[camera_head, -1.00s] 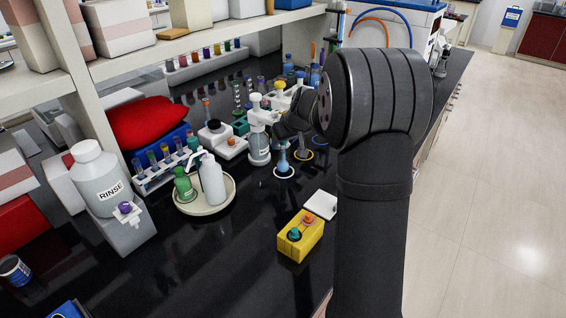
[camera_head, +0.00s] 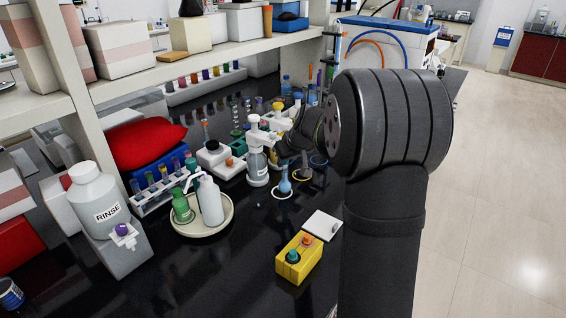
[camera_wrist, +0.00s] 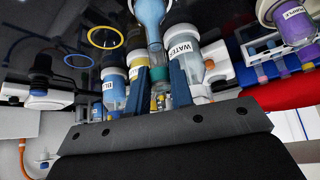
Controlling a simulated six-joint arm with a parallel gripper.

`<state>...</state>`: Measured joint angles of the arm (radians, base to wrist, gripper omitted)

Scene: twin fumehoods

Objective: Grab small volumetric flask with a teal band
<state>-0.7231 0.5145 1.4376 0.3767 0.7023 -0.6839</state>
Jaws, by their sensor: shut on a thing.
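A small volumetric flask with blue contents (camera_head: 285,186) is at the white ring on the black bench in the camera_head view. I cannot tell whether its base touches the bench. In the camera_wrist view its blue bulb (camera_wrist: 150,12) is at the top edge and its neck runs down between my two dark blue fingers. A teal band (camera_wrist: 157,74) shows on the neck. My gripper (camera_wrist: 160,78) is shut on the neck. In the camera_head view my gripper (camera_head: 289,142) is dark and partly hidden behind my wrist.
A white-capped bottle (camera_head: 257,165) stands close left of the flask. Yellow (camera_head: 302,175) and blue (camera_head: 318,160) rings lie behind right. A yellow box (camera_head: 298,259) and white pad (camera_head: 322,225) are in front. A round tray (camera_head: 184,229) with bottles is left.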

